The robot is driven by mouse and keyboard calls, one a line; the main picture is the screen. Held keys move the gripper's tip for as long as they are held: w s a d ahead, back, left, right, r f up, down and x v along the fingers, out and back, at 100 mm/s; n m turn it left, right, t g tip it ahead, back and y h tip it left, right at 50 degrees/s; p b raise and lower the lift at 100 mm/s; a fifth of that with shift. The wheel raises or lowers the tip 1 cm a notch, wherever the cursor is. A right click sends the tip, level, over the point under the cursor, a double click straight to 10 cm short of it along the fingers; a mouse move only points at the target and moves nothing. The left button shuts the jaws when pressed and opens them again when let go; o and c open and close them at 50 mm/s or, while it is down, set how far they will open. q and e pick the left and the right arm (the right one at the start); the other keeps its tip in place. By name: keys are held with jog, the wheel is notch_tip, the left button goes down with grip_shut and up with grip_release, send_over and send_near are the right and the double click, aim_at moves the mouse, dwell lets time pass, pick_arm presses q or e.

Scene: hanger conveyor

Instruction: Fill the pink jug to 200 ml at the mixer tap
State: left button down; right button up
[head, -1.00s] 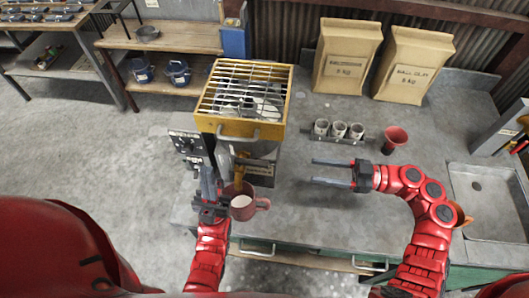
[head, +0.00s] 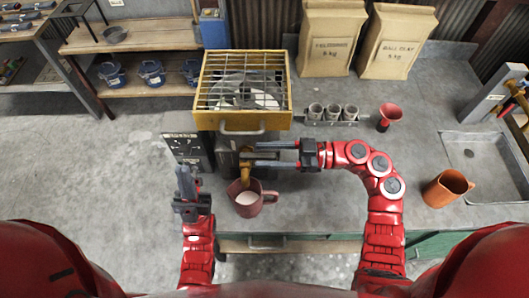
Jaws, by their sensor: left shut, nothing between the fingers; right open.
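The dusky pink jug (head: 246,209) stands upright under the brass mixer tap (head: 245,173), with pale liquid inside and its handle to the right. I cannot read its level marks. The mixer (head: 217,119) has a yellow grated top. My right gripper (head: 252,156) is open, its two fingers pointing left at the tap from the right; I cannot tell if they touch it. My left gripper (head: 184,172) is shut and empty, left of the jug and apart from it.
An orange jug (head: 447,188) stands on the worktop near the sink (head: 490,166). A rack of cups (head: 331,112) and a red funnel-like cup (head: 389,115) stand behind my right arm. Two clay bags (head: 330,40) are at the back. A control panel (head: 187,149) is at the mixer's left.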

grip_shut()
dwell(1.4)
